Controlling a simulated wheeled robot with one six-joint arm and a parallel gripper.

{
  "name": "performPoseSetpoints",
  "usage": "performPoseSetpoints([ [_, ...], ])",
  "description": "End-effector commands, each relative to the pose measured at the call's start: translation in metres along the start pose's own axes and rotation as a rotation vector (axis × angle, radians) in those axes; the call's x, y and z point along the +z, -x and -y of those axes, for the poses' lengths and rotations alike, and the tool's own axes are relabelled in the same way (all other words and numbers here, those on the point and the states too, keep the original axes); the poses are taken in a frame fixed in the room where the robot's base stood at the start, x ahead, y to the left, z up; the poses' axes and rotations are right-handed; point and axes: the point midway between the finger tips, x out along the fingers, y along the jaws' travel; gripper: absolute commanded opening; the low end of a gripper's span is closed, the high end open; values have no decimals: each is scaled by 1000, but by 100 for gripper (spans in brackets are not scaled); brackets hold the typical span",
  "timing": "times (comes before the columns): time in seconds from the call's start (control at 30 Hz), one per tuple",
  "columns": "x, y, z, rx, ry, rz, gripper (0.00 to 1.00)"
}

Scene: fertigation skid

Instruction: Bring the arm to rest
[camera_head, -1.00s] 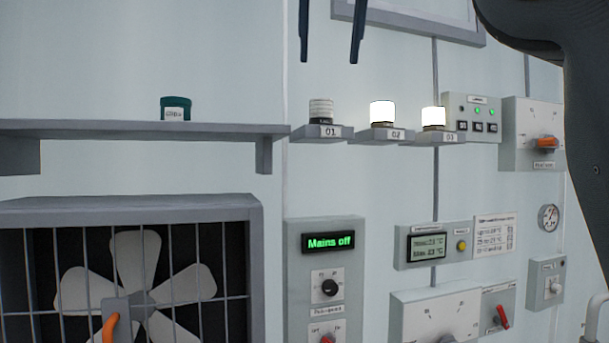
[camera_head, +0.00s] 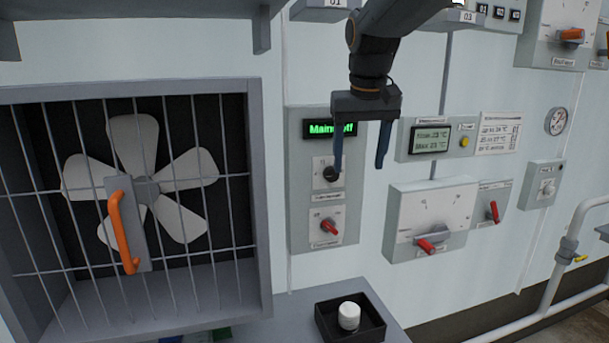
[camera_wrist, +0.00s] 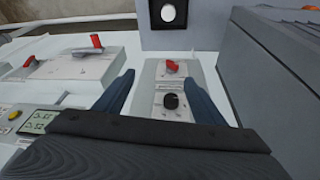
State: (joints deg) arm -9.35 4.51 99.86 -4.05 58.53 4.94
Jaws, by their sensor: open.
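My gripper (camera_head: 360,155) hangs from my arm in front of the "Mains off" panel (camera_head: 297,215), with its two dark blue fingers pointing down. The fingers are apart with nothing between them. I cannot tell how far the fingers are from the panel.
A caged fan (camera_head: 150,188) with an orange handle (camera_head: 116,225) is at left. A white-capped item (camera_head: 349,315) sits in a black tray (camera_head: 373,335) below. Switch boxes with red levers (camera_head: 433,244) are at right, with white pipes (camera_head: 556,270) beyond. Ledges project above.

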Motion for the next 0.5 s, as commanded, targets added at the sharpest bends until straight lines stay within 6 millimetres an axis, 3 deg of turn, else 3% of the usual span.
performPoseSetpoints([
  [0.03,23,-32,-7,-1,-8,25,63],
  [0.2,102,-118,-24,-11,-35,80,63],
  [0.4,209,-192,-37,-19,-74,139,63],
  [0.5,252,-213,-40,-21,-90,158,63],
])
